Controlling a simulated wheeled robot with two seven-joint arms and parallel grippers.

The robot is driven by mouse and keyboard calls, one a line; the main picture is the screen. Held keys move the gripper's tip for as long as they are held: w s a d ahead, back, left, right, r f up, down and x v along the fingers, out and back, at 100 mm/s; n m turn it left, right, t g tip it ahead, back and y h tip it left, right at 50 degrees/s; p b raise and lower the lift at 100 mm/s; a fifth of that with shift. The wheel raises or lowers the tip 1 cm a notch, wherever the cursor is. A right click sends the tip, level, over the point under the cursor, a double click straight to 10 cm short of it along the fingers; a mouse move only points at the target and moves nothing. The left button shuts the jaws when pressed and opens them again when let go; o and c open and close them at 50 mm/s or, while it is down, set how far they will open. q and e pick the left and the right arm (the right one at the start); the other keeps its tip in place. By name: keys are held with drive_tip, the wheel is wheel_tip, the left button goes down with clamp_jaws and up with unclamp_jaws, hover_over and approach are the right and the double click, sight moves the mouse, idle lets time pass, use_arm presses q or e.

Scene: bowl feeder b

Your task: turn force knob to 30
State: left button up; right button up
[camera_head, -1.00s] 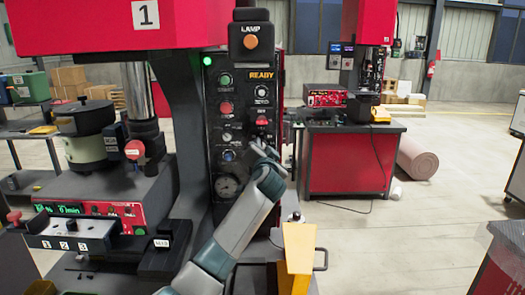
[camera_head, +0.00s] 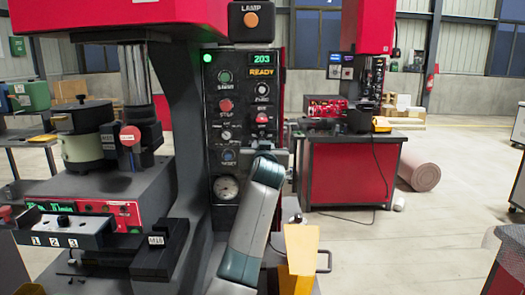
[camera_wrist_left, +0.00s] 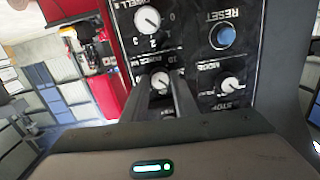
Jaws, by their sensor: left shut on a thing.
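The force knob (camera_wrist_left: 160,82) is a small pale dial with a white scale on the black control panel (camera_wrist_left: 200,98); its label is upside down and partly hidden. My left gripper (camera_wrist_left: 166,80) has one finger on each side of this knob and is shut on it. The exact pointer reading is too small to tell. In the head view my left gripper (camera_head: 268,146) is at the right side of the panel, and the arm hides the knob.
Around the knob are the dwell dial (camera_wrist_left: 148,20), the mode knob (camera_wrist_left: 230,85) and the blue reset button (camera_wrist_left: 222,37). A yellow bin (camera_head: 301,262) stands low beside the arm. Open floor lies at right.

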use_arm(q)
drive_tip(key=shift+n, duration=0.3)
use_arm(e)
drive_tip(key=shift+w+a+r, duration=0.1)
drive_tip(key=shift+w+r, duration=0.05)
drive_tip(key=shift+w, duration=0.1)
use_arm(q)
drive_tip(key=o, duration=1.1)
drive_tip(key=shift+c, duration=0.2)
use_arm(e)
drive_tip(key=shift+s, duration=0.2)
